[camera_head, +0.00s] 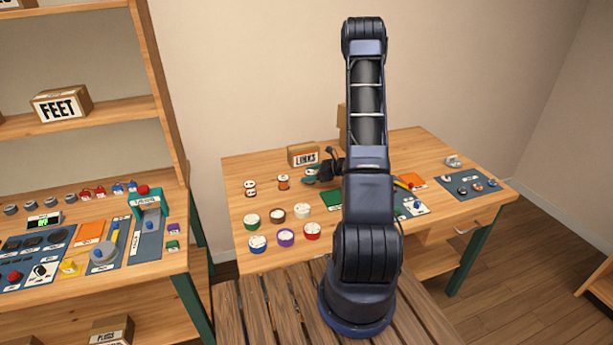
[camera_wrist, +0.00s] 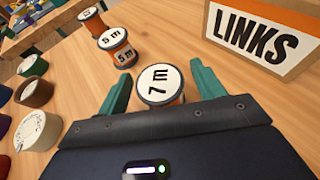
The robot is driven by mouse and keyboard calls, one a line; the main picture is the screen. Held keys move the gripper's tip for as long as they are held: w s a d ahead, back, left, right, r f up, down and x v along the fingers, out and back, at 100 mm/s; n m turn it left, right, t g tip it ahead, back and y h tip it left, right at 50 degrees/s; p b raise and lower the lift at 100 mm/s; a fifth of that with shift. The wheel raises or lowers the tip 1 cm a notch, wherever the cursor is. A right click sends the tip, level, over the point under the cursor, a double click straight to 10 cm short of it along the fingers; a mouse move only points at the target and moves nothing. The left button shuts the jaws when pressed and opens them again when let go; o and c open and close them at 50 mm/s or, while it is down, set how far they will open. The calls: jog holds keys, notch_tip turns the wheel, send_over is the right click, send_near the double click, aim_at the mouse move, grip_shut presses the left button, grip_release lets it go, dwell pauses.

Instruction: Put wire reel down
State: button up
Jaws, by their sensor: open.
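A wire reel (camera_wrist: 160,85) with a white "7 m" label and an orange core stands on the wooden table, label up. In the head view the orange-cored reel (camera_head: 283,181) appears just left of my gripper (camera_head: 312,174). In the wrist view my gripper (camera_wrist: 162,88) is open, its teal fingers on either side of the reel with gaps showing. The reel's lower part is partly hidden behind the gripper body. Two more reels, one marked "5 m" (camera_wrist: 112,38) and another (camera_wrist: 91,13), stand beyond it.
A cardboard box marked LINKS (camera_head: 303,154) stands close behind my gripper. Several colored spools with white tops (camera_head: 285,238) sit toward the table's front left. Mats with small parts (camera_head: 468,187) lie at the right. Bare wood surrounds the reels.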

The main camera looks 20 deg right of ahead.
jog(key=v, duration=1)
jog(key=s+a+r+n+g+h, duration=0.1)
jog(key=s+a+r+n+g, duration=0.1)
jog(key=s+a+r+n, duration=0.4)
jog(key=s+a+r+n+g, duration=0.1)
jog(key=a+r+n+g, duration=0.15)
jog(key=r, duration=0.55)
jog(key=s+a+r+n+g+h, duration=0.1)
jog(key=s+a+r+n+g, duration=0.1)
jog(key=s+a+r+n, duration=0.4)
jog(key=s+r+n+t+h, duration=0.3)
jog(key=s+r+n+h, duration=0.6)
jog(key=s+r, duration=0.5)
jog(key=shift+s+a+n, duration=0.5)
jog(key=shift+s+n, duration=0.15)
jog(key=shift+s, duration=0.9)
jog(key=shift+t, duration=0.25)
